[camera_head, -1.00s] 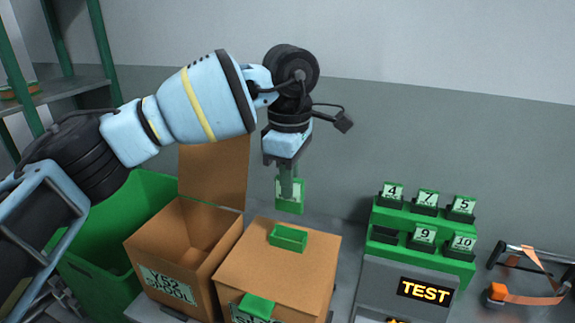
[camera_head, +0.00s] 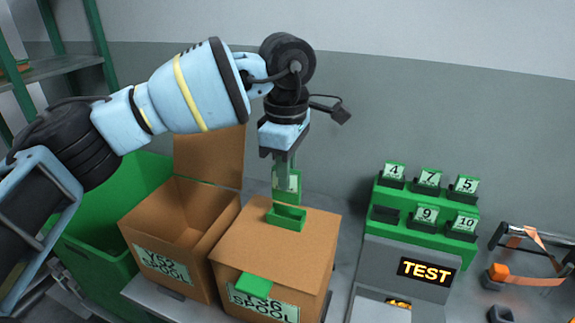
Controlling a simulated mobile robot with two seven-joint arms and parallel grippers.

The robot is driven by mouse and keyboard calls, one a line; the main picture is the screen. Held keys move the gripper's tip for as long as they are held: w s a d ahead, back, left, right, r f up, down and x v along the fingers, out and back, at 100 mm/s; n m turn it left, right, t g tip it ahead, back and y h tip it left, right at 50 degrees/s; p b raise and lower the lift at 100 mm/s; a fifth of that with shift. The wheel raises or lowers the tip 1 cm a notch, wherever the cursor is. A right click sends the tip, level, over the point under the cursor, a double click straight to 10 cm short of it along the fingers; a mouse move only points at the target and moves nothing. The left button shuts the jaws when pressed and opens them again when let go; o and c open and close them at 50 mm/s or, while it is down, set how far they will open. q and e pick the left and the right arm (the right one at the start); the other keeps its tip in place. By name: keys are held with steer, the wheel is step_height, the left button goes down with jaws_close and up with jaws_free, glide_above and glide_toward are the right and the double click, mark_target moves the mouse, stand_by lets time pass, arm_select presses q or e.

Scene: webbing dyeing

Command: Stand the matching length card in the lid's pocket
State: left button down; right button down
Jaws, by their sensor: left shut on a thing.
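My left gripper (camera_head: 284,168) points down and is shut on a green-framed length card (camera_head: 291,186). The gripper fingers cover part of the card and its number cannot be read. The card is upright, with its lower edge at the green pocket (camera_head: 287,218) on the closed lid (camera_head: 310,240) of the right cardboard box. I cannot tell whether the card's lower edge is inside the pocket or just above or behind it. The green card rack (camera_head: 430,207) at the right holds cards 4, 7, 5, 9 and 10; its lower left slot (camera_head: 385,214) is empty. My right gripper is out of view.
The open cardboard box (camera_head: 160,227) stands left of the closed one, its flap raised. A green bin (camera_head: 85,240) is further left. A grey unit with a TEST display (camera_head: 426,272) is below the rack. An orange-strapped frame (camera_head: 535,260) lies far right.

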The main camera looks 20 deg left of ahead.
mark_target(286, 201)
arm_select(q)
steer(key=shift+f+b, duration=0.4)
steer(key=shift+f, duration=2.05)
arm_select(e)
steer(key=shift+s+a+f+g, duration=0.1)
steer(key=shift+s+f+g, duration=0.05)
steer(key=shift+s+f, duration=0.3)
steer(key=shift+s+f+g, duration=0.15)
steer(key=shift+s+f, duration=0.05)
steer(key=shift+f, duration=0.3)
arm_select(q)
steer(key=c, duration=1.4)
jaws_free()
steer(key=shift+o, duration=0.2)
steer(key=shift+r+b, duration=0.3)
steer(key=shift+r, duration=3.6)
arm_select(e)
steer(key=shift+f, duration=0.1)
